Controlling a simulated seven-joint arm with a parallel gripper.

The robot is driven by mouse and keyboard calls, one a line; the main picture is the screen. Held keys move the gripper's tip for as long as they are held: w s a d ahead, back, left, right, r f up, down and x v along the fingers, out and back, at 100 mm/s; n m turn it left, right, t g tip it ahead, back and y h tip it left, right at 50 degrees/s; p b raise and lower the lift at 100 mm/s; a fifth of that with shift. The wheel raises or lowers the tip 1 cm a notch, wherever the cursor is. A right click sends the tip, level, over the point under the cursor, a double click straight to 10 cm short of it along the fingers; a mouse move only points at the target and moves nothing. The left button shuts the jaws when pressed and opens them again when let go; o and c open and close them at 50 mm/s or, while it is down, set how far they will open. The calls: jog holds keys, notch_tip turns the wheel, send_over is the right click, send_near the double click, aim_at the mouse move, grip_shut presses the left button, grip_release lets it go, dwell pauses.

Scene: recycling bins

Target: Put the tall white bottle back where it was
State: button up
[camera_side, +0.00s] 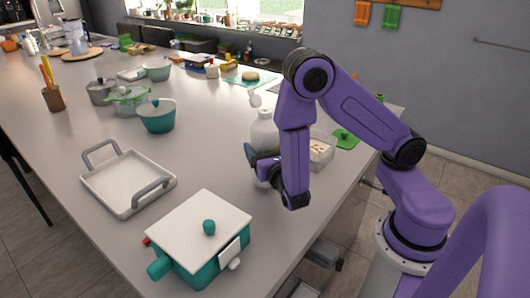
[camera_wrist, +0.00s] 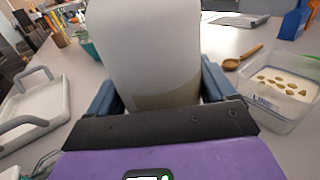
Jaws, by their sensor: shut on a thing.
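The tall white bottle (camera_side: 264,130) stands upright at the right side of the counter in the side view, with its narrow top showing and its lower part partly hidden by my arm. My gripper (camera_side: 262,163) is around its lower body. In the wrist view, the bottle (camera_wrist: 145,50) fills the middle, between the two blue-grey fingers of my gripper (camera_wrist: 158,92), which are shut on it. Its top is cut off in that view. I cannot tell whether its base touches the counter.
A clear container (camera_side: 320,150) with small pieces inside sits just right of the bottle. A wooden spoon (camera_wrist: 242,58) lies behind it. A white tray (camera_side: 128,184) and a teal pot with a white lid (camera_side: 200,232) stand at front left. The counter's middle (camera_side: 205,145) is clear.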

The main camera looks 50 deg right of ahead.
jog(key=shift+f, duration=0.7)
jog(key=shift+f, duration=0.15)
jog(key=o, duration=1.1)
jog(key=shift+c, duration=0.2)
